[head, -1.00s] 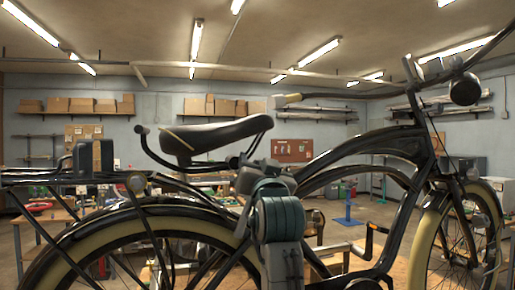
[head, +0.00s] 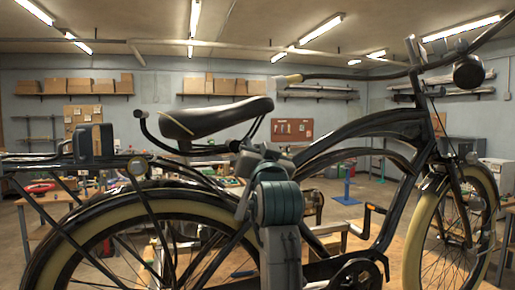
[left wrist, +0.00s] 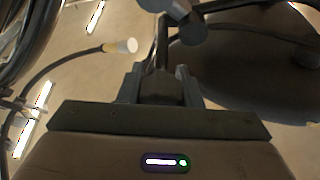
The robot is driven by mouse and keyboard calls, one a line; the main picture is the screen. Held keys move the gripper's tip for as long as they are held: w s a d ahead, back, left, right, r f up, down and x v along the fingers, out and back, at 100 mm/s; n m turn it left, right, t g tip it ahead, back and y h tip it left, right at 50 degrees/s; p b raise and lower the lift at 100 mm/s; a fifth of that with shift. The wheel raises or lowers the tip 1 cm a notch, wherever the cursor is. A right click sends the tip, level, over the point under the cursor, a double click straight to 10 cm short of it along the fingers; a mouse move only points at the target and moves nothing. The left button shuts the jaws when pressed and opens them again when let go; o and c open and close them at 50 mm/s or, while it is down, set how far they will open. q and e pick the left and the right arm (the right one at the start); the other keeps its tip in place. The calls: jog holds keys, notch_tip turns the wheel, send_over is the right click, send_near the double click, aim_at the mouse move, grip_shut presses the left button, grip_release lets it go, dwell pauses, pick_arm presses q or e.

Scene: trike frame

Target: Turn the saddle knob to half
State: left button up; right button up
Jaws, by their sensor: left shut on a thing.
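The dark saddle (head: 215,118) sits on its post in the middle of the head view; its underside (left wrist: 235,65) fills the right of the left wrist view. My left gripper (head: 243,150) is at the post just below the saddle's front part. In the left wrist view its two fingers (left wrist: 161,88) are shut on a small dark piece (left wrist: 160,90), seemingly the saddle knob. The knob is mostly hidden by the gripper in the head view, and its turn angle cannot be read. My right gripper is in neither view.
The trike's dark frame (head: 350,135) rises right of my left arm, with the pedal crank (head: 360,270) low beside it. The cream-tyred rear wheel (head: 110,210) is at left. A handlebar grip (head: 287,79) reaches above the saddle; it also shows in the left wrist view (left wrist: 122,46).

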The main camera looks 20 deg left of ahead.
pick_arm(q)
jog(key=shift+m+h, duration=0.3)
jog(key=shift+m, duration=0.1)
jog(key=m+h+p, duration=0.1)
jog(key=m, duration=0.2)
jog(key=m+h+p, duration=0.2)
jog(key=m, duration=0.1)
jog(key=shift+w+d+r, duration=0.1)
jog(key=shift+d+f+m+h+p, duration=0.1)
jog(key=shift+m+h+p, duration=0.45)
jog(key=shift+m, duration=0.6)
jog(key=shift+f+m+h+p, duration=0.1)
jog(key=shift+m+h+p, duration=0.4)
jog(key=shift+m, duration=0.65)
jog(key=o, duration=1)
jog(key=shift+w, duration=0.1)
jog(key=shift+c, duration=0.2)
jog(key=shift+f, duration=0.1)
